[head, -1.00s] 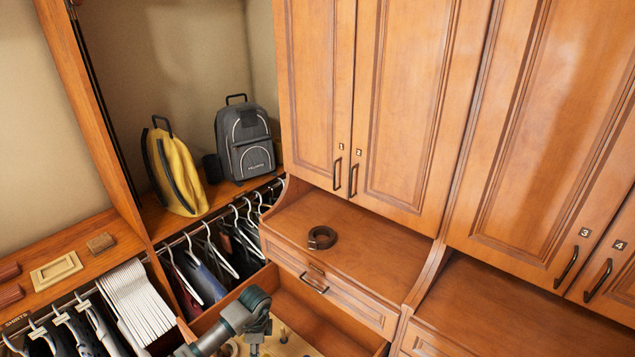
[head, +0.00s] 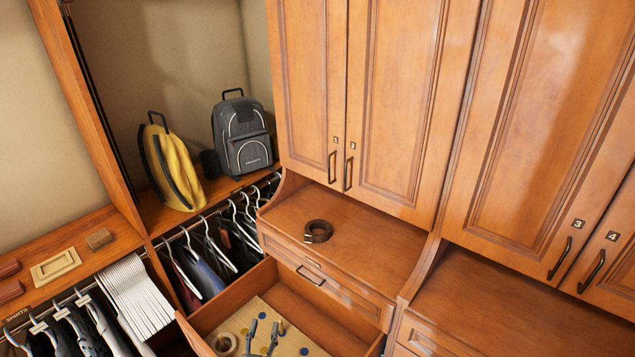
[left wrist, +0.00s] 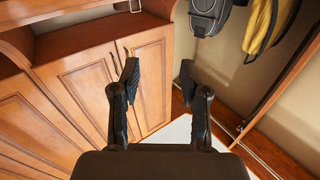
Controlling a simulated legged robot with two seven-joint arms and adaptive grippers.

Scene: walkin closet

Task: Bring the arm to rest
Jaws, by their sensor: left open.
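My left gripper (head: 263,337) shows at the bottom of the head view, in front of an open drawer (head: 237,297). Only its dark fingers show there, pointing up and apart. In the left wrist view the same gripper (left wrist: 158,82) is open, with nothing between its two black fingers. Beyond the fingers that view shows wooden cabinet doors (left wrist: 82,85). My right gripper is in neither view.
The open drawer holds a light board with coloured dots (head: 290,335) and a tape-like roll (head: 225,343). A coiled brown belt (head: 318,231) lies on the counter. A grey backpack (head: 243,140) and yellow bag (head: 178,170) stand on the shelf above hanging clothes.

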